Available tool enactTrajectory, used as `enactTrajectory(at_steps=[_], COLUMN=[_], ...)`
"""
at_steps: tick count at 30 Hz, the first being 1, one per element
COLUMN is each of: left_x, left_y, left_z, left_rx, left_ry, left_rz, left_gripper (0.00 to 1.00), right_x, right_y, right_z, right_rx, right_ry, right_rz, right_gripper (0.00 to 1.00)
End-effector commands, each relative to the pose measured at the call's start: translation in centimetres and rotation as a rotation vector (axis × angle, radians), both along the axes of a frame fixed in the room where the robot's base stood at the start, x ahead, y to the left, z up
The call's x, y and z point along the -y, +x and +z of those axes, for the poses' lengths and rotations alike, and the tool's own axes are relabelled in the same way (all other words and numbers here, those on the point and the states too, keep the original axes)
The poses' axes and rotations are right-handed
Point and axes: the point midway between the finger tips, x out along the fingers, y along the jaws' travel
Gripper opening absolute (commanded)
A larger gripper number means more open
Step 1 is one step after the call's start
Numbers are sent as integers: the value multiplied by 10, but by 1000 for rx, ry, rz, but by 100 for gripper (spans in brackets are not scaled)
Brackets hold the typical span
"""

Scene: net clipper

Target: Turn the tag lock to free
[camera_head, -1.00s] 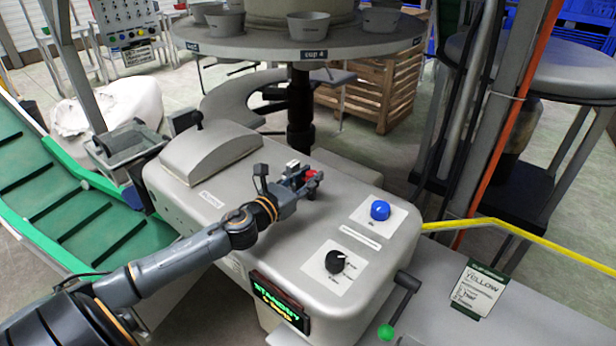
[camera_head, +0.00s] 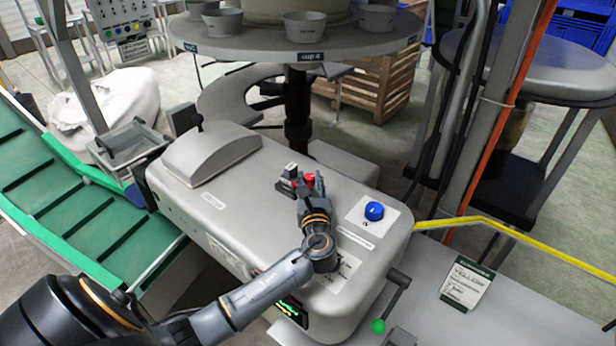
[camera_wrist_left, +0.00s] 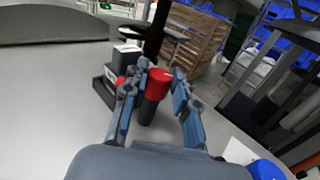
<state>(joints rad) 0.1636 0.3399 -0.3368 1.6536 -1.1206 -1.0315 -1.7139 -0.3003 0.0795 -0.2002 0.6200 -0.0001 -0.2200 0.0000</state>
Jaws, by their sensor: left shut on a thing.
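A short post with a red cap (camera_head: 310,178) stands on top of the grey machine (camera_head: 240,178). Beside it is a small dark block with a white top (camera_head: 292,171); I cannot read which of these is marked as the tag lock. My left gripper (camera_head: 311,188) is low over the machine top, shut on the red-capped post. In the left wrist view the red cap (camera_wrist_left: 158,82) sits between the two fingers (camera_wrist_left: 156,100), and the dark block (camera_wrist_left: 126,58) is just left of them. My right gripper is not in view.
A blue button (camera_head: 374,211) is on a white plate right of my left gripper. A lever with a green knob (camera_head: 378,326) is at the front right. My left arm covers the black dial. A round table with cups (camera_head: 300,52) stands behind; a green conveyor (camera_head: 70,205) is left.

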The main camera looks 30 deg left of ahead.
Motion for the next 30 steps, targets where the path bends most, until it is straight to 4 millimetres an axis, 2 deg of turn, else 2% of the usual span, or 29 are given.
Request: enactTrajectory(at_steps=[8, 18, 30], left_x=[5, 6, 6], left_y=[5, 9, 12], left_z=[-1, -2, -1], left_rx=[2, 3, 2], left_ry=[-3, -2, 1], left_rz=[264, 565, 781], left_gripper=[0, 0, 0], right_x=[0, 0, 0], right_y=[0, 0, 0], right_z=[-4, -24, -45], right_rx=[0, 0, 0], right_ry=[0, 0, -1], right_rz=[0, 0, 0], right_gripper=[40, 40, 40])
